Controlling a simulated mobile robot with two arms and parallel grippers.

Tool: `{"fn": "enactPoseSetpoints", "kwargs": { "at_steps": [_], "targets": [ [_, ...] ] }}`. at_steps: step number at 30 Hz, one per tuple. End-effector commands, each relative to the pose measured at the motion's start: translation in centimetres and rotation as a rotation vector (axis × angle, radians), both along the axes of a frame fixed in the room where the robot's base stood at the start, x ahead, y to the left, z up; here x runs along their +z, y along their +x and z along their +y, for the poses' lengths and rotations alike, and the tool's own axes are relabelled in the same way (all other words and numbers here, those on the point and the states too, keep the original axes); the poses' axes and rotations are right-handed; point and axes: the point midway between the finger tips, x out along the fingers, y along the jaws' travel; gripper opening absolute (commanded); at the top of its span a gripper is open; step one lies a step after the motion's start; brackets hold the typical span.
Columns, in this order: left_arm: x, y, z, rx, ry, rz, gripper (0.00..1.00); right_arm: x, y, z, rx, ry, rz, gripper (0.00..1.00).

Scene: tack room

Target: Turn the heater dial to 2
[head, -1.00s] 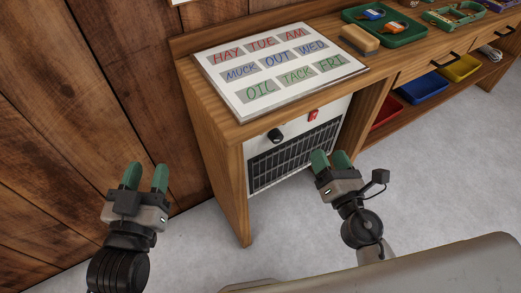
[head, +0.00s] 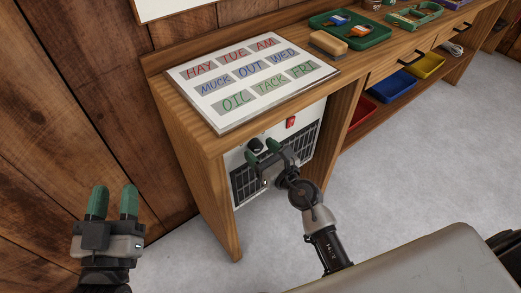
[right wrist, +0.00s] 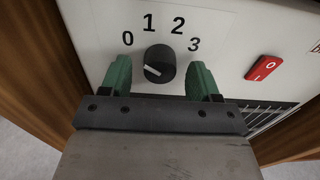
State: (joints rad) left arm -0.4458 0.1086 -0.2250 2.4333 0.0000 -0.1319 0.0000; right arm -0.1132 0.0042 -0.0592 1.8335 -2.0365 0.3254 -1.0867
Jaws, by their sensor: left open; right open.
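The heater (head: 308,110) is a white panel with a dark grille, set in the wooden desk's left bay. Its black round dial (right wrist: 160,62) is ringed above by the numbers 0, 1, 2 and 3. A pale mark shows on the dial's lower left; I cannot tell which number it indicates. My right gripper (head: 262,151) is open at the heater front. In the right wrist view its green fingers stand left and right of the dial, with gaps on both sides. In the head view the dial (head: 255,144) is partly hidden. My left gripper (head: 113,201) is open and empty, left of the desk.
A red rocker switch (right wrist: 263,68) sits right of the dial. The desk top (head: 198,138) overhangs the heater and carries a word board (head: 245,78), a brush (head: 327,43) and a green tray (head: 372,38). Wooden desk sides flank the heater. The grey floor in front is clear.

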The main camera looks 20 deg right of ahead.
Motion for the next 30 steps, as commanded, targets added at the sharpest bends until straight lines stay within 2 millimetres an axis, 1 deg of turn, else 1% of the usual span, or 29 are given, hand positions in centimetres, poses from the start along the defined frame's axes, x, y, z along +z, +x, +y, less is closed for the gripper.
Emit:
{"fn": "enactPoseSetpoints", "kwargs": {
  "at_steps": [3, 10, 11, 12, 20, 26, 30],
  "targets": [
    [0.1, 0.0, 0.0, -0.001, -0.004, -0.012, 0.43, 0.0, 0.5, 0.2, 0.0, 0.0, 0.001, 0.62],
    [0.2, 0.0, 0.0, -0.001, -0.004, -0.014, 0.43, 0.0, 0.5, 0.2, -0.001, 0.0, 0.001, 0.62],
    [0.2, 0.0, 0.0, -0.001, -0.004, -0.014, 0.43, 0.0, 0.5, 0.2, -0.001, 0.0, 0.0, 0.59],
    [0.2, 0.0, 0.0, -0.001, -0.004, -0.014, 0.43, 0.0, 0.5, 0.2, -0.001, 0.0, 0.0, 0.53],
    [0.2, 0.0, 0.0, 0.0, -0.003, -0.014, 0.43, 0.0, 0.5, 0.1, -0.001, 0.001, 0.0, 0.13],
    [0.1, 0.0, 0.0, 0.0, 0.0, 0.002, 0.43, 0.0, 0.4, 0.1, -0.001, 0.011, 0.005, 0.13],
    [-0.9, 0.2, 0.2, 0.005, 0.024, 0.09, 0.43, 0.1, 0.5, 0.1, -0.001, 0.047, 0.018, 0.13]
  ]
}}
